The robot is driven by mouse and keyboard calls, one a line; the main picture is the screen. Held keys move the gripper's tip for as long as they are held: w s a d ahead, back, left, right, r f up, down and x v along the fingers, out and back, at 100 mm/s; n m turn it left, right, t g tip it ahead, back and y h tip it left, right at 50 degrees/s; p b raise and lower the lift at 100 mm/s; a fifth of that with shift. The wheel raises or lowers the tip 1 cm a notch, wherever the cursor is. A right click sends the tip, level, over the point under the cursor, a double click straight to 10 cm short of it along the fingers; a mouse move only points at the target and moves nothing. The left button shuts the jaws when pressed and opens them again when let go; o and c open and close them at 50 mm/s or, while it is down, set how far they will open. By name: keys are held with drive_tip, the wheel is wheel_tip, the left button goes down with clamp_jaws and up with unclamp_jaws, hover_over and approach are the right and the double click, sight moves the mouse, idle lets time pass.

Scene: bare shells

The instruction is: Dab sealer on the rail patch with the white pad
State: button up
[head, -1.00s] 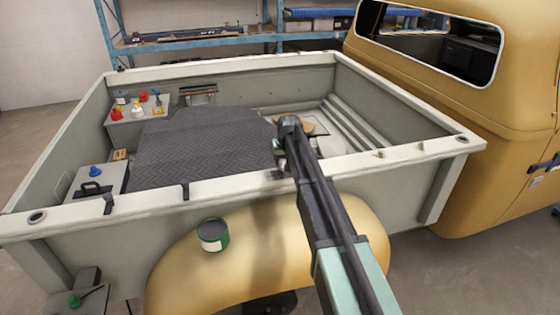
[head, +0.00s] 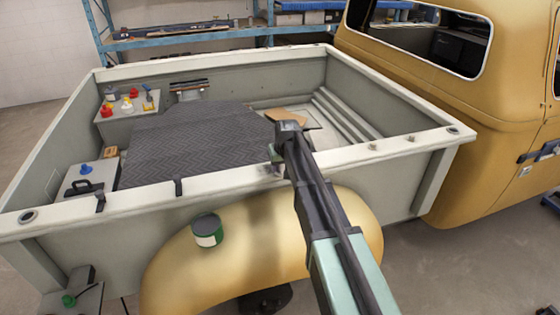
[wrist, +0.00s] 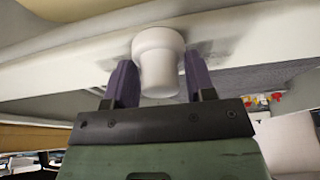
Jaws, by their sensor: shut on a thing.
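My gripper (wrist: 158,72) is shut on the white pad (wrist: 158,50), a round white piece with a wide head, held between two purple fingers. In the wrist view the pad's head overlaps the pale rail (wrist: 60,68); it looks to be at its surface, but I cannot tell whether it touches. A grey smudged patch (wrist: 207,48) shows on the rail beside the pad, part of it hidden behind the pad. In the head view my gripper (head: 274,160) is at the near side rail (head: 225,179), mostly hidden by my arm.
A green-banded can (head: 208,231) stands on the yellow fender (head: 180,265). Several small red, yellow and blue items stand on a box (head: 128,127) in the bed's far left corner. A dark mat (head: 195,140) covers much of the bed. A brown piece (head: 287,115) lies beyond my arm.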

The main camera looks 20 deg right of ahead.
drive_tip(key=shift+d, duration=1.25)
drive_tip(key=shift+w+a, duration=0.1)
drive_tip(key=shift+w, duration=1.8)
drive_tip(key=shift+w, duration=0.1)
drive_tip(key=shift+w+a, duration=0.1)
drive_tip(key=shift+w, duration=1.5)
drive_tip(key=shift+w+d, duration=0.1)
drive_tip(key=shift+d, duration=1.15)
drive_tip(key=shift+s, duration=1.65)
drive_tip(key=shift+s+d, duration=0.15)
drive_tip(key=shift+s, duration=1.8)
drive_tip(key=shift+w, duration=0.1)
